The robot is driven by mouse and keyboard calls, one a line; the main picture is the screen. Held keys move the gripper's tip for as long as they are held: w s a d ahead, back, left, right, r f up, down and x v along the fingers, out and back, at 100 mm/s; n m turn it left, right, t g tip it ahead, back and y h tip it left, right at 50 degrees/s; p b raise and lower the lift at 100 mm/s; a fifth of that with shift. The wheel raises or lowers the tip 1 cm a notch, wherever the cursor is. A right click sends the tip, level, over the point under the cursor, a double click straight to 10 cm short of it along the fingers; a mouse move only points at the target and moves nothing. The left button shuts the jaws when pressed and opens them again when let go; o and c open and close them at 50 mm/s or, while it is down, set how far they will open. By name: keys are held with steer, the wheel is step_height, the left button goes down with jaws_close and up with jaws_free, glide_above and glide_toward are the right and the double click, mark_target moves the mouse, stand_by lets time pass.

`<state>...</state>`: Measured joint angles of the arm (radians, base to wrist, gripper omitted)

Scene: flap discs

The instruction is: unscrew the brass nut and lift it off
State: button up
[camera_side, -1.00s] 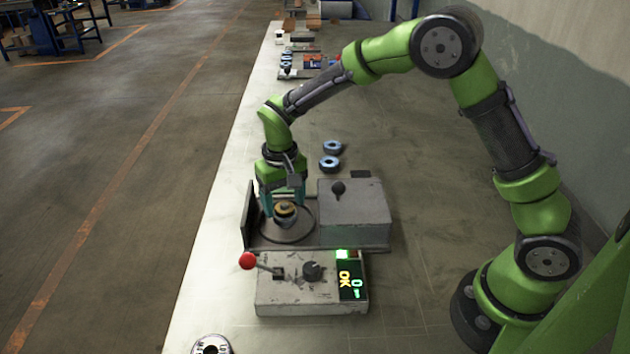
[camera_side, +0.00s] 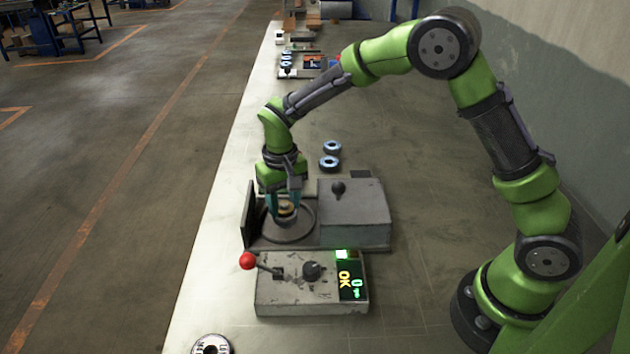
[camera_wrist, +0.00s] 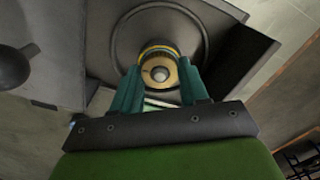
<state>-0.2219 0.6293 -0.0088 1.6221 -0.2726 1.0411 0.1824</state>
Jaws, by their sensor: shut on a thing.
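The brass nut (camera_side: 286,211) sits at the middle of the round plate on the grey machine (camera_side: 353,220). In the wrist view the nut (camera_wrist: 158,72) shows as a brass ring around a pale central stud (camera_wrist: 160,74), with a yellow and a blue edge behind it. My gripper (camera_side: 284,208) points down over it, its teal fingers on either side. In the wrist view the fingers of my gripper (camera_wrist: 157,80) are shut on the nut. The nut's threads and underside are hidden.
A dark upright guard (camera_side: 249,212) stands close left of my gripper, and the machine's box with a black knob (camera_side: 338,188) stands to the right. A control box (camera_side: 300,290) with a red-knobbed lever (camera_side: 248,261) and a lit "OK 0" display (camera_side: 352,283) is in front. Blue discs (camera_side: 330,163) lie behind.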

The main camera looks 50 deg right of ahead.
steer(key=n, duration=1.1)
steer(key=shift+n, duration=0.3)
steer(key=n, duration=1.1)
steer(key=shift+r, duration=2.55)
